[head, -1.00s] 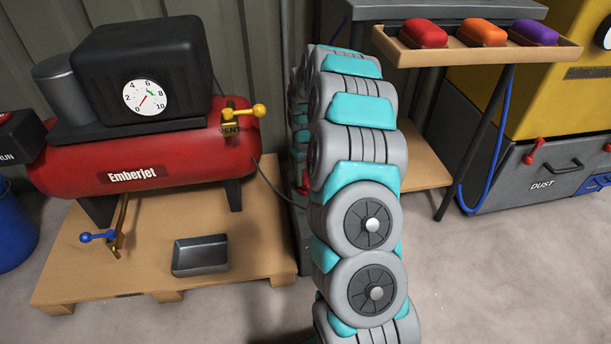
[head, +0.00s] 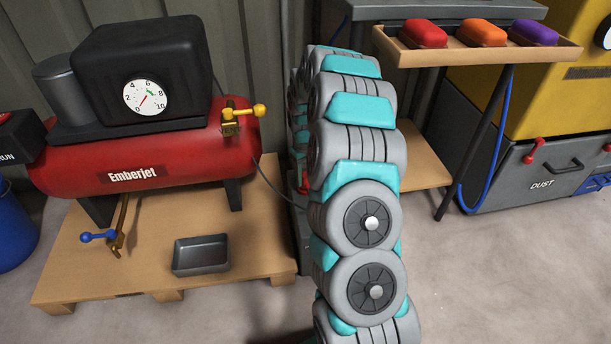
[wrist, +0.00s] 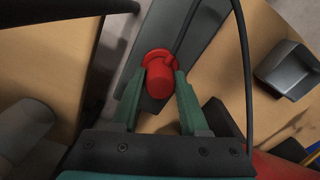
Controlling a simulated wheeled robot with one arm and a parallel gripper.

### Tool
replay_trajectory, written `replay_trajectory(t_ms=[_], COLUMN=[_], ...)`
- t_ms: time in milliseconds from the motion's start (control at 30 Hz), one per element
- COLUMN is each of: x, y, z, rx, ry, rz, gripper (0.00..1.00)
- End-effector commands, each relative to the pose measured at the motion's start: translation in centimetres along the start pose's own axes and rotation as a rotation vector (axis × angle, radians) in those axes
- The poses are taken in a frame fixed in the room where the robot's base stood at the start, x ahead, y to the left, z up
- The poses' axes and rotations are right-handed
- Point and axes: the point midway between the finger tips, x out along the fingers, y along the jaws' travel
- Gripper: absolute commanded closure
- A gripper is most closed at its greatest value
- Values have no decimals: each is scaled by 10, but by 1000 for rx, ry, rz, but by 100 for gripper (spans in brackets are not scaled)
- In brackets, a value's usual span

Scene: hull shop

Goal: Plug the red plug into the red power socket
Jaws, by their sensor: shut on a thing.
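In the wrist view, my gripper (wrist: 160,82) has its two green fingers closed on the sides of the red plug (wrist: 158,88), a short red cylinder. A round red rim, which looks like the red power socket (wrist: 152,56), shows right behind the plug on a dark grey panel. The plug is lined up against this rim; I cannot tell how deep it sits. In the head view my arm hides the gripper and plug. Only a small red part (head: 304,183) shows at the arm's left edge.
A black cable (wrist: 246,70) loops past my gripper in the wrist view. The red compressor (head: 133,165) stands on a pallet (head: 70,270) at left, with a grey tray (head: 201,254). At right a wooden shelf (head: 470,57) bears red, orange and purple blocks. Floor is clear at right.

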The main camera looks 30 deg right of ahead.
Motion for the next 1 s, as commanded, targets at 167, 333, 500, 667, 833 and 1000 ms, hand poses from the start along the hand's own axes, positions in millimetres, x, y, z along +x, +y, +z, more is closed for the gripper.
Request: replay_trajectory(t_ms=[167, 333, 500, 667, 833, 1000], x=[3, 6, 10, 9, 9, 9], y=[0, 0, 0, 0, 0, 0], z=[0, 0, 0, 0, 0, 0], rx=[0, 0, 0, 0, 0, 0], ry=[0, 0, -1, 0, 0, 0], rz=[0, 0, 0, 0, 0, 0], gripper=[100, 100, 100, 39, 21, 21])
